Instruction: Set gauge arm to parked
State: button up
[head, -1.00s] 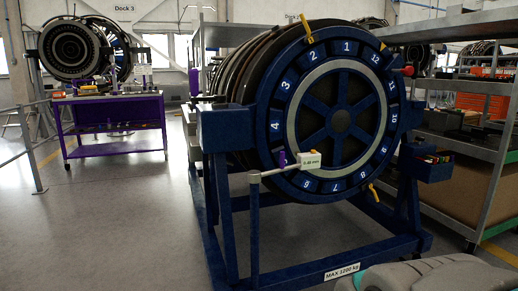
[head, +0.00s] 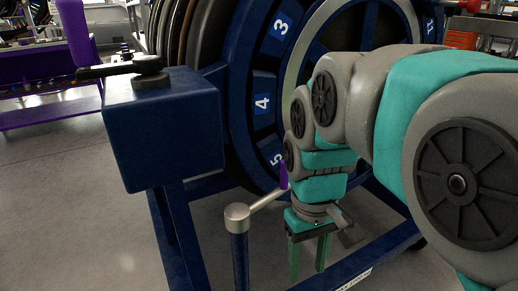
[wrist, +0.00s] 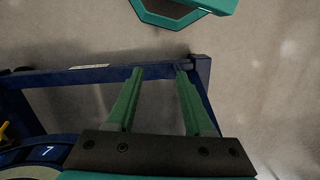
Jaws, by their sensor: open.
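The gauge arm (head: 266,201) is a thin silver bar on an upright blue post (head: 240,255) with a silver cap. It reaches right and away from me, towards the numbered dial ring (head: 262,104) of the engine. Its purple handle (head: 283,175) shows beside my arm; the bar's far end is hidden behind my arm. My gripper (head: 308,258) points down, right of the post and apart from it, lower than the bar. In the wrist view my gripper (wrist: 159,75) has its two green fingers spread with nothing between them. The gauge arm is not seen there.
A blue box (head: 160,130) with a black lever on top stands at the left of the stand. The stand's low blue rail (wrist: 95,76) crosses beyond the fingers in the wrist view. A purple bench (head: 40,112) is far left. Grey floor (head: 70,215) at left is clear.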

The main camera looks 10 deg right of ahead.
jog(key=w+r+n, duration=0.1)
jog(key=w+r, duration=0.3)
jog(key=r, duration=0.1)
jog(key=w+r+n+p, duration=0.1)
jog(key=w+r, duration=0.4)
jog(key=r, duration=0.1)
jog(key=w+r+n+t+p, duration=0.1)
jog(key=w+r, duration=0.4)
jog(key=r, duration=0.1)
jog(key=shift+w+a+r+n, duration=0.2)
jog(key=shift+a+n, duration=0.2)
